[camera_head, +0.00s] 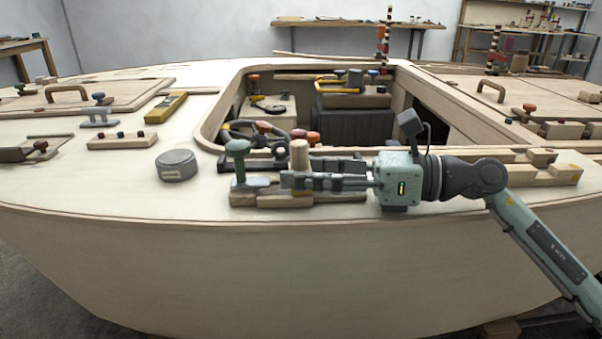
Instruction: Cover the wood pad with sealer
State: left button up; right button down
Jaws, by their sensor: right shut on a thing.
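My right gripper (296,181) reaches in from the right, low over the near edge of the deck. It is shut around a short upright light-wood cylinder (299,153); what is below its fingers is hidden. Under and beside the fingers lies a low light-wood piece (296,199), partly covered by the gripper. I cannot tell whether it is the wood pad, or whether the held thing touches it. A round grey lidded tin (177,166) sits on the deck to the left. No sealer can be made out. My left gripper is not in view.
Behind is the open cockpit (212,124) with levers and boxes inside. Wood blocks (122,141) and a yellow level (166,107) lie at the left. The pale deck left of the tin is fairly clear.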

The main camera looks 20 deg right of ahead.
aim_at(307, 142)
jog(key=shift+w+d, duration=0.1)
notch_tip(307, 142, up, 5)
jog(key=p, duration=0.3)
jog(key=shift+f, duration=0.1)
jog(key=shift+r+p, duration=0.4)
jog(key=shift+r, duration=0.15)
jog(key=shift+r, duration=0.1)
jog(key=shift+r+p, duration=0.95)
jog(key=shift+r, duration=0.5)
jog(key=shift+f, duration=0.1)
